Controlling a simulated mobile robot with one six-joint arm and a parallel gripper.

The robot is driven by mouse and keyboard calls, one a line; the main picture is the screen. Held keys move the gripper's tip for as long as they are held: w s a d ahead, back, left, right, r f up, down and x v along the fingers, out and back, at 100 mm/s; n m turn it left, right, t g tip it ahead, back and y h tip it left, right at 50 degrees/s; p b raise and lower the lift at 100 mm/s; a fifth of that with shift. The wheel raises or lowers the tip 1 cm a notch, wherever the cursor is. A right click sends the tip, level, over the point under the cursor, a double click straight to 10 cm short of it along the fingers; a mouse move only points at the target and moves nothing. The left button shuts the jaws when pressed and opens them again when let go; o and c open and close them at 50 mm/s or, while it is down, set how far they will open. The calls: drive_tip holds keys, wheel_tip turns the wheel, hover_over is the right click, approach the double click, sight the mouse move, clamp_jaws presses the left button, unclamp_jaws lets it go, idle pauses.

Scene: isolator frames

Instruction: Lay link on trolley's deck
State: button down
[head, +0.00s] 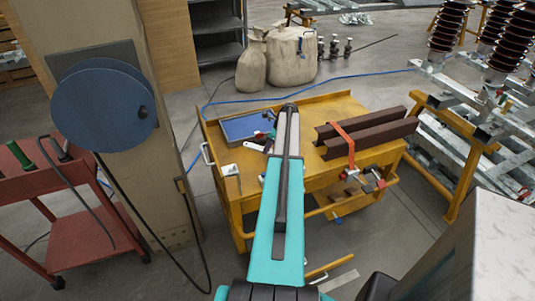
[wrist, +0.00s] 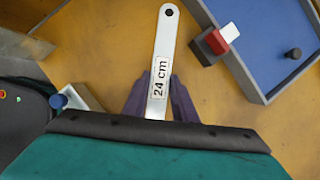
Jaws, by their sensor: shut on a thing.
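The link is a pale flat bar with a hole near its rounded end, marked "24 cm"; it shows in the wrist view (wrist: 165,40). My gripper (wrist: 157,84) has its dark fingers on either side of the link and is shut on it. The link's near end is hidden by my wrist. In the head view a pale end, likely the link (head: 254,147), shows left of my arm, which hides the gripper. The trolley's deck (head: 317,188) is yellow and lies beneath; it fills the wrist view (wrist: 110,50). I cannot tell whether the link touches the deck.
A blue-lined tray (head: 245,127) sits at the deck's back left, with a red-and-dark item (wrist: 214,41) at its edge. Brown beams (head: 372,134) with a red strap (head: 345,140) lie on the right. A pale bracket (head: 231,172) is at the left edge. Bare deck lies between.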

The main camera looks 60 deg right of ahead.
sight(270, 151)
drive_tip(key=shift+f, duration=0.3)
drive_tip(key=shift+f+p, duration=0.5)
drive_tip(key=shift+f, duration=1.35)
drive_tip(key=shift+f, duration=0.1)
drive_tip(key=c, duration=1.5)
unclamp_jaws()
drive_tip(key=shift+f, duration=0.1)
drive_tip(key=shift+o, duration=0.2)
drive_tip(key=shift+r, duration=0.2)
drive_tip(key=shift+b+v, duration=1.45)
drive_tip(key=shift+v, duration=4.5)
